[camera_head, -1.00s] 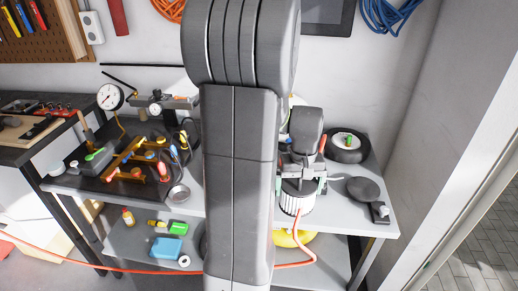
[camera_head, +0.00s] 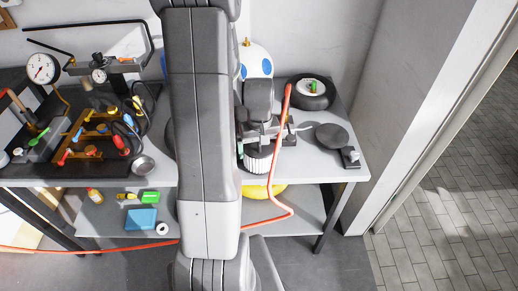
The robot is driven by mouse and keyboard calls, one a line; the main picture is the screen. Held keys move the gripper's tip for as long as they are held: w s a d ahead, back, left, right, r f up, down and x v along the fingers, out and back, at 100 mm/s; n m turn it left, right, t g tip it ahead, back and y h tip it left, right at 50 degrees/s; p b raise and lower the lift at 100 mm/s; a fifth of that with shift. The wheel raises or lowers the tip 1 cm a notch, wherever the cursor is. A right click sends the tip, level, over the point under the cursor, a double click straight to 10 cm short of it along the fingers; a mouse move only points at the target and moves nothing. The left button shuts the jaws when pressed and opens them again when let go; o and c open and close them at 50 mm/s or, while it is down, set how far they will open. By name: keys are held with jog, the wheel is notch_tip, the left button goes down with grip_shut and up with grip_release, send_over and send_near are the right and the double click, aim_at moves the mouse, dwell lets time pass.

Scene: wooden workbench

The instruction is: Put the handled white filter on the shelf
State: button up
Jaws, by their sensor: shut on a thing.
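The white filter (camera_head: 257,160) is a pleated, ribbed cylinder with a dark top edge, right of my arm. My gripper (camera_head: 259,146) is shut on it from above and holds it around the front edge of the grey upper shelf (camera_head: 308,162). The filter's handle is hidden by the gripper. I cannot tell whether the filter touches the shelf. A lower grey shelf (camera_head: 304,212) lies below.
A black tyre (camera_head: 317,102), a dark disc (camera_head: 331,137) and a small block (camera_head: 350,157) stand to the right. A white object with blue spots (camera_head: 255,60) is behind my gripper. A red hose (camera_head: 281,130) hangs beside the filter. A yellow ring (camera_head: 262,191) lies below.

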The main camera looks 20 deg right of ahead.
jog(key=shift+f, duration=0.5)
jog(key=shift+f, duration=0.25)
jog(key=o, duration=0.9)
jog(key=shift+r, duration=0.1)
jog(key=shift+c, duration=0.2)
jog(key=shift+r, duration=0.1)
